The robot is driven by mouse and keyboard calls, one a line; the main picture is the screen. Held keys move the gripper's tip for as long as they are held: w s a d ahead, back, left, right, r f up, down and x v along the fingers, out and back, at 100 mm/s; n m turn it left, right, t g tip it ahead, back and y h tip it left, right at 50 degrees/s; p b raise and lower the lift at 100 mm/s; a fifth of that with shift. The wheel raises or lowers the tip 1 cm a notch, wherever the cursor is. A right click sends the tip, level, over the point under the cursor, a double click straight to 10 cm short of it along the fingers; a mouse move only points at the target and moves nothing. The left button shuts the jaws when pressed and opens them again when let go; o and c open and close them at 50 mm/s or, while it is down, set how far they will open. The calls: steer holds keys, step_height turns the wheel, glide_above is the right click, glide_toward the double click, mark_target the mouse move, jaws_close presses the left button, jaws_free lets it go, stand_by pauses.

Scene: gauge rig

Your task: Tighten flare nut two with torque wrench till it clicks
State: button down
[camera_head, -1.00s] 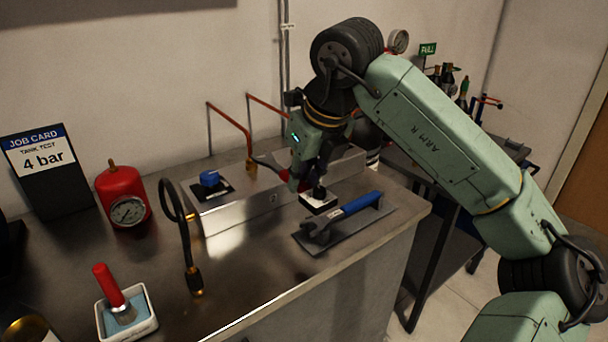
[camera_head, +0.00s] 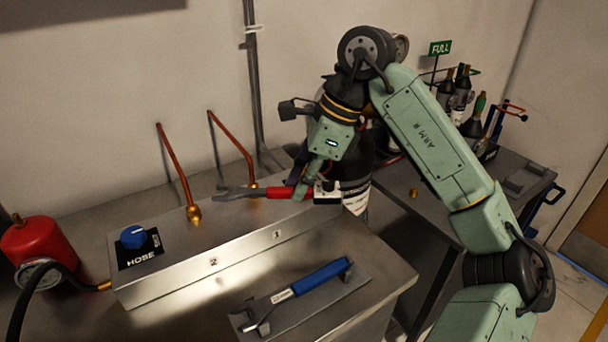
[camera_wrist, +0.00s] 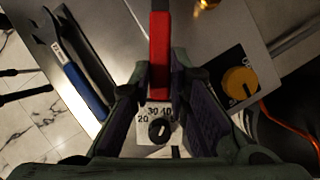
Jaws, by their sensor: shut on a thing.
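The red-handled torque wrench (camera_head: 278,192) is gripped in my gripper (camera_head: 305,186) above the back of the steel box. Its grey open jaw (camera_head: 224,192) points left, near the two copper pipes. Flare nut two (camera_head: 194,213), brass, is at the foot of the left pipe, behind label 2. The jaw looks apart from it, though depth is hard to judge. Flare nut one (camera_head: 254,185) is partly hidden behind the wrench. In the wrist view, the red handle (camera_wrist: 160,45) runs between my gripper's fingers (camera_wrist: 160,82), with a 20-30-40 scale block (camera_wrist: 157,124) at its end.
A blue-handled wrench (camera_head: 310,280) lies on a grey tray (camera_head: 350,287) in front. A blue hose knob (camera_head: 133,237) and red gauge tank (camera_head: 38,245) are at left. A yellow knob (camera_wrist: 240,83) shows in the wrist view. A gas-bottle bench stands at right.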

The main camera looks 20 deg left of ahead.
mark_target(273, 189)
steer(key=shift+w, duration=0.1)
stand_by(0.3)
steer(key=shift+b+x, duration=1.65)
steer(key=shift+x, duration=0.25)
steer(key=shift+s+a, duration=0.25)
steer(key=shift+a, duration=0.3)
steer(key=shift+s+a, duration=0.2)
steer(key=shift+a, duration=0.35)
steer(key=shift+s+a+b, duration=0.2)
steer(key=shift+a+b, duration=0.05)
steer(key=shift+a, duration=0.25)
steer(key=shift+s+a+b, duration=0.15)
steer(key=shift+a+b, duration=0.1)
steer(key=shift+a, duration=0.2)
stand_by(0.9)
